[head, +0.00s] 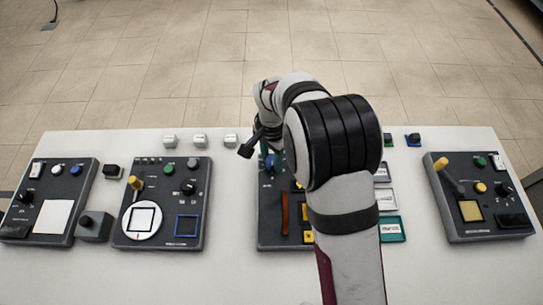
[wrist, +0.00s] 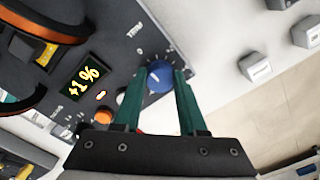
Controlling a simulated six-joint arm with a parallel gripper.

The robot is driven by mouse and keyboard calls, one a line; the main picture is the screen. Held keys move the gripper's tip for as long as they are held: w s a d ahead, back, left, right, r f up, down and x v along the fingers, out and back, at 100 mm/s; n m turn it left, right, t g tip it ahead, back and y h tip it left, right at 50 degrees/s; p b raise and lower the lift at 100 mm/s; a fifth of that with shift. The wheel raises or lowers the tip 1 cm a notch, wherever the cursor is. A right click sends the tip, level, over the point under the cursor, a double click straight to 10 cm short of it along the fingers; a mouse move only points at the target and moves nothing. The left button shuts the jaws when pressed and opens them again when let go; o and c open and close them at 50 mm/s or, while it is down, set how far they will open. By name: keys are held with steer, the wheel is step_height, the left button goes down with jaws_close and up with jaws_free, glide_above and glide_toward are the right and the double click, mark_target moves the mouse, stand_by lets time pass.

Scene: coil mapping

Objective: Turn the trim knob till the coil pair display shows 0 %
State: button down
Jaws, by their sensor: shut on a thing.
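The trim knob (wrist: 159,78) is round and blue, with a white pointer mark and scale dots around it, beside the printed word TRIM. My gripper (wrist: 160,72) has its two green fingers on either side of the knob, shut on it. The coil pair display (wrist: 84,86) is a dark screen in the wrist view and reads +1 % in yellow digits. In the head view the knob's panel (head: 267,215) stands at the middle of the table, and my arm hides much of it and most of the gripper.
An orange button (wrist: 104,117) and a pale button sit near the knob. Black-and-orange coils (wrist: 40,25) rise at the upper left of the wrist view. Other control panels (head: 160,205) stand left and right on the white table (head: 225,270). Small grey blocks (head: 200,140) line the far edge.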

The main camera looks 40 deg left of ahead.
mark_target(272, 161)
steer(key=shift+n, duration=2.8)
steer(key=shift+c, duration=2.3)
jaws_free()
step_height(272, 161, up, 16)
steer(key=shift+f, duration=0.1)
